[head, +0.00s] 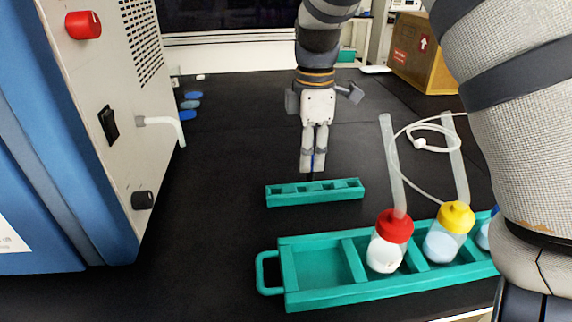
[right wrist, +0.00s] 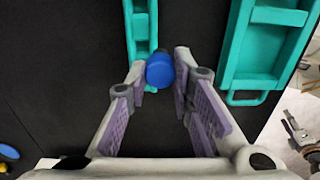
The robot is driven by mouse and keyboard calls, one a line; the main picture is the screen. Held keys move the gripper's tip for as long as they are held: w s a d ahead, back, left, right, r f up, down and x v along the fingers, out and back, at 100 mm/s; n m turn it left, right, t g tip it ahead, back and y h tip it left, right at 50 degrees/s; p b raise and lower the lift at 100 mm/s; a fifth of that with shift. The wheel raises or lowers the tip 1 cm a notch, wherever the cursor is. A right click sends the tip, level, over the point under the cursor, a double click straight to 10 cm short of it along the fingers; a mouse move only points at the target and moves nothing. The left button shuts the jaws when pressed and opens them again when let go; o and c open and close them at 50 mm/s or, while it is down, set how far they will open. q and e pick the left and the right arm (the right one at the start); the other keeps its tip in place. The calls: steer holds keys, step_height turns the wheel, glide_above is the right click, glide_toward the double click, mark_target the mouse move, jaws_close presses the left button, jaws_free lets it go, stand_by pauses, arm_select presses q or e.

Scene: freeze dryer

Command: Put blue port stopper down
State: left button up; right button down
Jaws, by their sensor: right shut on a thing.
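My right gripper (head: 313,165) points down in the middle of the head view, just behind the small green rack (head: 313,201). It is shut on the blue port stopper (right wrist: 160,70), whose round blue head shows between the fingertips in the right wrist view. In the head view the stopper is mostly hidden by the fingers. The small rack has a row of open compartments and also shows in the right wrist view (right wrist: 130,22), close beside the stopper. I cannot tell whether the stopper touches the rack. My left gripper is out of view.
A larger green tray (head: 268,272) in front holds a red-capped bottle (head: 389,251) and a yellow-capped bottle (head: 446,238) with tubes. The blue and white freeze dryer (head: 115,60) stands left, with blue stoppers (head: 190,105) beside it. The black bench between them is clear.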

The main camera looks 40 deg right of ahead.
steer(key=w+f, duration=0.2)
steer(key=f, duration=0.1)
steer(key=shift+w+d+f+b, duration=0.1)
steer(key=shift+w+d+b, duration=0.05)
steer(key=shift+d+b, duration=0.2)
steer(key=f, duration=0.3)
steer(key=shift+w+f, duration=0.25)
steer(key=shift+r, duration=0.1)
steer(key=c, duration=1.4)
jaws_free()
step_height(320, 180, up, 12)
